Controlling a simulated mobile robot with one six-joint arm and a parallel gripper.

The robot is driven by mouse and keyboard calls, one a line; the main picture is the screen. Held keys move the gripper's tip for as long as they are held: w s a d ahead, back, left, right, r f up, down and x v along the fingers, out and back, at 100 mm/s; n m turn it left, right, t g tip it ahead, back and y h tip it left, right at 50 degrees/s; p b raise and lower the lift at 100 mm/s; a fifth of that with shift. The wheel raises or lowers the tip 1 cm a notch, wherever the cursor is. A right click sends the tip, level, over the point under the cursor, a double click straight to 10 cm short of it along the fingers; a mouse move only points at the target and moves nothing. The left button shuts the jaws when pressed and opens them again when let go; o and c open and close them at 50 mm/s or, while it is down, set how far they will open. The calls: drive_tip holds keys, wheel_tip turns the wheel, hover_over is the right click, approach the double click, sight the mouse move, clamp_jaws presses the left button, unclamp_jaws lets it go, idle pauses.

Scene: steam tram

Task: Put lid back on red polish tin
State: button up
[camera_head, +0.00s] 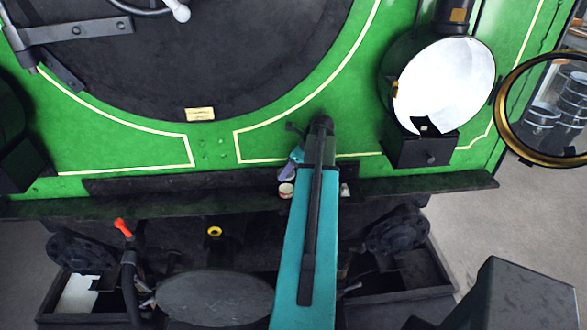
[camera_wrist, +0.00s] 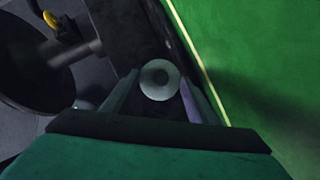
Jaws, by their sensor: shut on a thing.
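A small round tin (camera_head: 286,190) with a pale top and a reddish side is on the dark ledge, just left of my arm in the head view. My gripper (camera_head: 290,172) is partly hidden behind my teal arm. Its blue-purple part shows just above the tin. In the wrist view my gripper (camera_wrist: 160,92) has a finger on each side of a pale round disc, which looks like the lid (camera_wrist: 160,80), and is shut on it. I cannot tell whether the lid touches the tin, or make out the tin under it.
The dark ledge (camera_head: 430,192) runs along the green tram front (camera_head: 215,155). A small pale object (camera_head: 345,190) is on it, right of my arm. A round headlamp (camera_head: 445,85) stands to the right. An orange-topped lever (camera_head: 124,228) rises at lower left.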

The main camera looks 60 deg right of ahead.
sight(292, 175)
drive_tip(key=shift+f, duration=0.2)
drive_tip(key=shift+f+b, duration=1.75)
drive_tip(key=shift+f, duration=1.2)
drive_tip(key=shift+a+f+p, duration=0.1)
drive_tip(key=shift+f+p, duration=0.15)
drive_tip(key=shift+p, duration=0.5)
idle(1.5)
drive_tip(key=o, duration=1.5)
drive_tip(key=shift+r, duration=0.1)
drive_tip(key=shift+c, duration=0.3)
